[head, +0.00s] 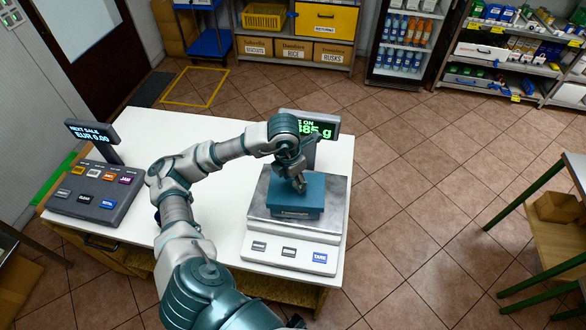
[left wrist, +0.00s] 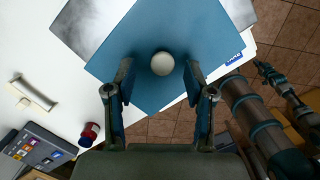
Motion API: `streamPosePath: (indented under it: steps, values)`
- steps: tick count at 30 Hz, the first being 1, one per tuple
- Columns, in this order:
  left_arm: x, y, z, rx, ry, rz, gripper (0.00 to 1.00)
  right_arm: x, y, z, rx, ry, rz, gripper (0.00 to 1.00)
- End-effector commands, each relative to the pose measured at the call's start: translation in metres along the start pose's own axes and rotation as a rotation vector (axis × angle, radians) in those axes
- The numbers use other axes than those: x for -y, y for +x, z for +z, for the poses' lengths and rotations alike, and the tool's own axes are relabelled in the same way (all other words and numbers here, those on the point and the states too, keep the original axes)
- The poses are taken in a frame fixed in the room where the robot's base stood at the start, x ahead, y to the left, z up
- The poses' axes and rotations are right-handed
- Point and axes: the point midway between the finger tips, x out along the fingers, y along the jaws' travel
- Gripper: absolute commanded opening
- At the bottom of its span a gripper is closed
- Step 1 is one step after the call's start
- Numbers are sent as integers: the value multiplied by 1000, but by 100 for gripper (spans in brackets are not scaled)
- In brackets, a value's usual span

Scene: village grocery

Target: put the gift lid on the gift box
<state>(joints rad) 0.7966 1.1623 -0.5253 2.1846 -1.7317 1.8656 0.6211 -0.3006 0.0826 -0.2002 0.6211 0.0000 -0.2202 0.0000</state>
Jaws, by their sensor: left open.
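The teal gift lid (left wrist: 165,35) fills the upper middle of the left wrist view, with a round white knob (left wrist: 162,63). In the head view a teal block (head: 311,191) sits on the scale plate, with a label on its front. It looks like the gift box with the lid on top, but I cannot make out a seam. My left gripper (head: 299,187) points down over the lid. In the left wrist view its open fingers (left wrist: 160,82) stand on either side of the knob, apart from it. What seems my right gripper (left wrist: 262,70) is small and unclear at the right.
The scale (head: 266,237) stands at the right of the white counter (head: 210,262), its display (head: 318,126) behind. A till (head: 97,190) stands at the left. A small red cylinder (left wrist: 89,134) and a pale curved object (left wrist: 33,93) lie on the counter in the left wrist view.

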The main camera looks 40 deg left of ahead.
Motion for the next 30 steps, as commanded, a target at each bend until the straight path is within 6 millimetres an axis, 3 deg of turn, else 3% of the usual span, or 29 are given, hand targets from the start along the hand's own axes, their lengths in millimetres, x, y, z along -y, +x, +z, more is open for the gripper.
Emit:
streamPosePath:
  steps: [10, 19, 30]
  values:
    - [3, -80, 2, 7, 1, 6, 54, 1, 0, 0, -1, 1, -3, 0]
    - [2, -102, 2, 2, 0, 2, 54, 2, 0, 0, 0, 1, -2, 0]
    - [2, -103, 1, 0, 0, 2, 54, 2, 0, -1, 0, 1, -2, 0]
